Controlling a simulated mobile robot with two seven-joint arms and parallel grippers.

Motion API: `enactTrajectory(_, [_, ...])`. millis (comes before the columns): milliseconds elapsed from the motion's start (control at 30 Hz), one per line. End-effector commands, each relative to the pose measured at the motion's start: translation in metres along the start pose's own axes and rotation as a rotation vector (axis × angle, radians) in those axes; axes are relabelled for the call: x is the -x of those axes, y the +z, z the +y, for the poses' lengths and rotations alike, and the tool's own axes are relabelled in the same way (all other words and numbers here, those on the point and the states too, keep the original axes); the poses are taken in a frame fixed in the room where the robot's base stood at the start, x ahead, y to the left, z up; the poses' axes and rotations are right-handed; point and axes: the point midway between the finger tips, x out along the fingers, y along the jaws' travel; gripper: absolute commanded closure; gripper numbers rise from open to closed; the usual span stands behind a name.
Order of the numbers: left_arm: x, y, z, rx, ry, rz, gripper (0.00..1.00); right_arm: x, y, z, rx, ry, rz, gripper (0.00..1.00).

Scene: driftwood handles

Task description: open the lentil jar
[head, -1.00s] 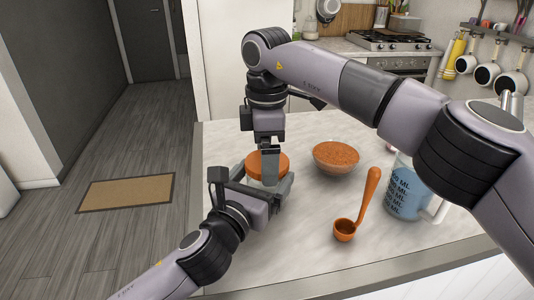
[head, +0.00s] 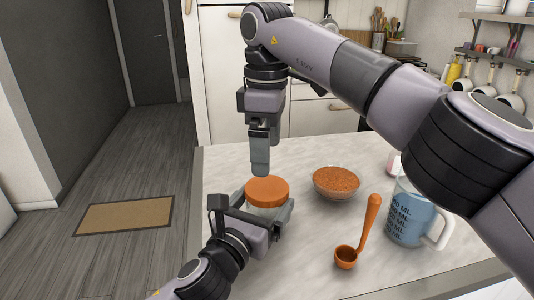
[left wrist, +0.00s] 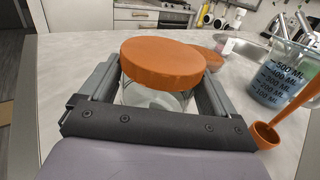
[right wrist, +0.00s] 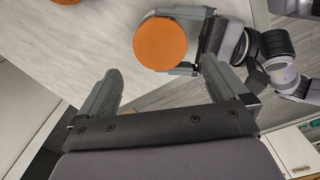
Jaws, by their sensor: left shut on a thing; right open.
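The lentil jar has a round orange lid (head: 267,191) and a clear glass body (left wrist: 158,97). It stands upright on the counter in the head view, with the lid sitting on top. My left gripper (head: 265,210) is shut on the jar's body, one finger on each side below the lid. My right gripper (head: 260,168) is above and a little behind the lid, pointing down, apart from it. In the right wrist view its fingers (right wrist: 168,95) are spread and empty, and the lid (right wrist: 160,43) lies beyond them.
A bowl of orange lentils (head: 337,182) stands right of the jar. An orange scoop (head: 359,236) and a measuring jug of blue liquid (head: 408,215) are farther right. The counter (head: 305,225) is clear between jar and scoop. Its left edge is close to the jar.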

Motion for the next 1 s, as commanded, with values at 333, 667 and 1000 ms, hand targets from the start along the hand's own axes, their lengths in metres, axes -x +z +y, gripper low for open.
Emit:
enactTrajectory(333, [0.000, -0.001, 0.000, 0.000, 0.001, 0.002, 0.65, -0.045, 0.001, 0.000, -0.003, -0.004, -0.002, 0.00])
enactTrajectory(667, [0.000, -0.001, 0.000, 0.000, 0.001, 0.002, 0.65, -0.076, 0.001, 0.000, -0.003, -0.001, -0.001, 0.00])
enactTrajectory(1000, [0.000, -0.001, 0.000, 0.000, 0.000, 0.002, 0.65, -0.078, 0.000, 0.000, -0.003, -0.001, 0.000, 0.20])
